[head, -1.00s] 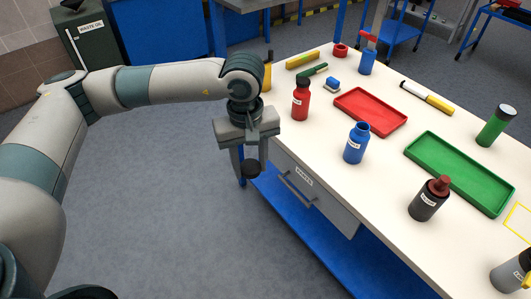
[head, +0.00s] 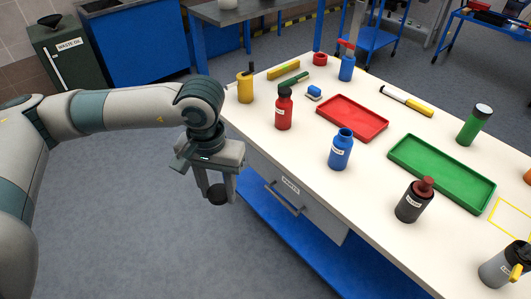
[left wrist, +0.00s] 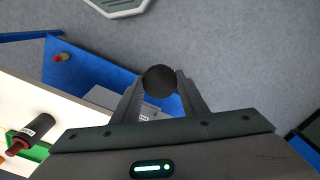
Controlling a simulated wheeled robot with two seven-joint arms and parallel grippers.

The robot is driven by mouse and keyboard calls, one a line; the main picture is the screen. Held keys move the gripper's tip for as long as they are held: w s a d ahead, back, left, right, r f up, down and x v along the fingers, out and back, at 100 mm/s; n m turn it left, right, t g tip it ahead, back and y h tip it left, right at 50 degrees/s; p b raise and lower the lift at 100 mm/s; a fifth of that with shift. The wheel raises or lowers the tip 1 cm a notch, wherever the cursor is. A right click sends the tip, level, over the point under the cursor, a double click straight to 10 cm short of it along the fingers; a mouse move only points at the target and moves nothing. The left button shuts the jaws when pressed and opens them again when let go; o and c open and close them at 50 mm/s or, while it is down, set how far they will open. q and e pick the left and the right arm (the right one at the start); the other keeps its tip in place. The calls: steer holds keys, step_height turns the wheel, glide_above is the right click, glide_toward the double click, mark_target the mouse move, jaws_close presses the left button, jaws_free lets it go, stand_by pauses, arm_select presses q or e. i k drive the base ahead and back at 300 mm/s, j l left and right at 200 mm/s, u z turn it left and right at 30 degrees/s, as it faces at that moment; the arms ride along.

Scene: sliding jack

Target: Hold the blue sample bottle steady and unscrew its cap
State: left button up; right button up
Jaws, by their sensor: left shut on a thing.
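The blue sample bottle (head: 341,149) stands upright on the white table with its neck open and no cap on it. My left gripper (head: 217,194) hangs off the table's left side, over the floor, pointing down. It is shut on a round black cap (head: 216,195), apart from the bottle. In the left wrist view the cap (left wrist: 160,80) sits between the two fingertips. My right gripper is not in view.
On the table (head: 300,180) stand a red bottle (head: 284,112), a dark bottle (head: 412,205), a green bottle (head: 474,125), a red tray (head: 351,118), a green tray (head: 440,172) and a grey container (head: 497,268). Below my left gripper is open floor.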

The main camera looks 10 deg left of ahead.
mark_target(343, 144)
steer(key=z, duration=1.3)
steer(key=i+j, duration=0.3)
steer(key=j, duration=0.15)
steer(key=i+j, duration=0.55)
steer(key=j, duration=0.3)
